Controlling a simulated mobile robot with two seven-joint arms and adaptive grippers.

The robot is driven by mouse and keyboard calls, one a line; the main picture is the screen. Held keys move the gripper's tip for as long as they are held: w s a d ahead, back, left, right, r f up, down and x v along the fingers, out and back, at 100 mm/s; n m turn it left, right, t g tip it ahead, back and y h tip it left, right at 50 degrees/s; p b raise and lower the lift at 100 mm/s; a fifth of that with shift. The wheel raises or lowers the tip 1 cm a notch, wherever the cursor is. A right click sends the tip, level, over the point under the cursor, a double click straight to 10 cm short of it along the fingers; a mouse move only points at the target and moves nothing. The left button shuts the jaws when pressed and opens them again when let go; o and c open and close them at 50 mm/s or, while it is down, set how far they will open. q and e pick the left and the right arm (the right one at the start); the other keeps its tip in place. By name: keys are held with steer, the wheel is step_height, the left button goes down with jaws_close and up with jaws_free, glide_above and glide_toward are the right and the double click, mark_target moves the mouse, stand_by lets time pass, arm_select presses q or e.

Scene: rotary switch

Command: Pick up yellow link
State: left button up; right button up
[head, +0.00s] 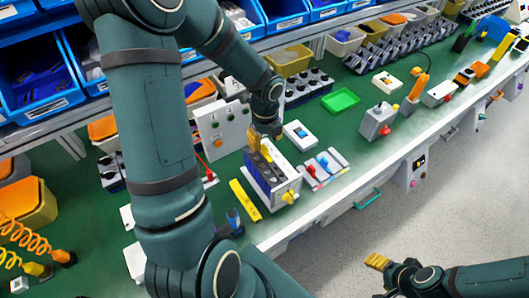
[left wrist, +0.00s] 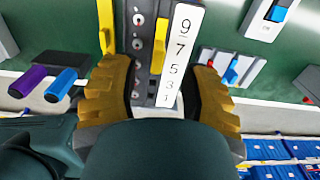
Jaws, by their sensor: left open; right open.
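The yellow link, which I take to be the flat yellow strip (head: 244,200), lies on the green bench left of the rotary switch box (head: 262,190). A yellow strip also shows in the left wrist view (left wrist: 107,28), left of the box. My right gripper (head: 377,262) is open over the floor, away from the bench.
A plate with red and blue switches (head: 324,168) and a white switch (head: 300,135) stand right of the box. Purple (left wrist: 28,80) and blue (left wrist: 60,84) handles lie left of it. A grey panel (head: 221,130) stands behind.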

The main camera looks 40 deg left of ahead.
mark_target(264, 147)
arm_select(q)
step_height(264, 147, down, 5)
steer(key=shift+r+b, duration=0.2)
steer(key=shift+b, duration=0.3)
steer(key=shift+s, duration=0.1)
jaws_close()
